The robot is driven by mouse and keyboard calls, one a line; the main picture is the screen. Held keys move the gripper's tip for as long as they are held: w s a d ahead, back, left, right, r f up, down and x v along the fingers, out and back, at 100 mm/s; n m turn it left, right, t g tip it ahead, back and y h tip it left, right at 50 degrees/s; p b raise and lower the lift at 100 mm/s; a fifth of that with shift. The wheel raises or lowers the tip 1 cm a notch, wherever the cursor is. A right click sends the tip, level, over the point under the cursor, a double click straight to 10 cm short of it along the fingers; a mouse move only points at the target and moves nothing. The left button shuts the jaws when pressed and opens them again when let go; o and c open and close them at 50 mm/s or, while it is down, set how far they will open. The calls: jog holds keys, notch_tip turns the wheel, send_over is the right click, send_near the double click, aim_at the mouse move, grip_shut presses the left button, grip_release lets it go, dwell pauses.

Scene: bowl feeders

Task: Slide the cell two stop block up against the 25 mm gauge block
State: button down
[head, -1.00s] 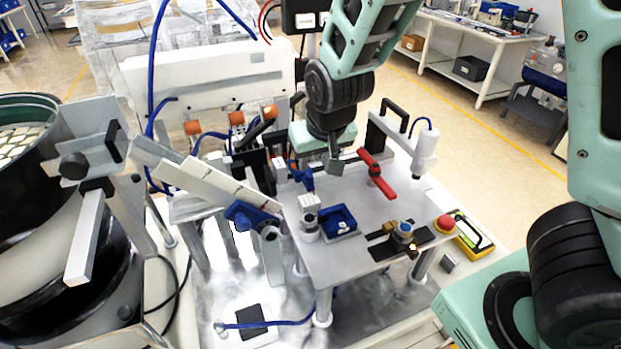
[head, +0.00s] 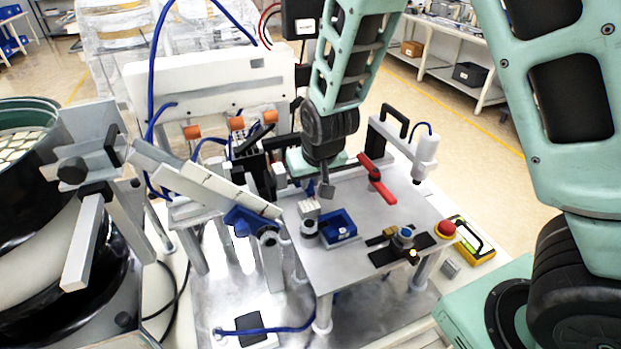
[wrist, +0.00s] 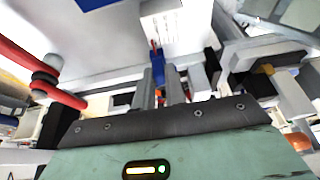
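My gripper (head: 326,191) points down low over the grey plate (head: 350,268), behind the blue tray (head: 338,228). In the wrist view its two grey fingers (wrist: 160,86) stand apart with a narrow gap. A blue piece with a red tip (wrist: 157,66) shows just beyond the gap; contact is unclear. Grey blocks (wrist: 198,80) show right of the fingers. A pale block (head: 309,208) stands left of the tray. A small grey block (head: 451,269) lies on the bench right of the plate. I cannot tell which are the stop block and the gauge block.
A red-handled clamp (head: 376,178) stands right of my gripper. The sloping feeder track (head: 215,190) ends left of the plate.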

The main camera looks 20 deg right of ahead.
jog(key=shift+a+p, duration=0.85)
jog(key=shift+a, duration=0.5)
jog(key=c, duration=1.4)
grip_release()
jog(key=shift+a, duration=0.1)
jog(key=shift+c, duration=0.2)
jog(key=p+v, duration=0.3)
jog(key=v, duration=1.4)
jog(key=shift+r+p, duration=0.2)
jog(key=shift+p, duration=0.2)
jog(key=s+a+f+n+g+b, duration=0.1)
jog(key=s+f+n+b, duration=0.3)
jog(key=s, duration=0.6)
jog(key=s+a+f+n+g+b, duration=0.2)
jog(key=s+f+n+g+b, duration=0.1)
jog(key=s+f+b, duration=0.5)
jog(key=shift+s+a+n+g+y+b, duration=0.3)
jog(key=shift+s+n+b, duration=0.1)
jog(key=shift+s, duration=0.55)
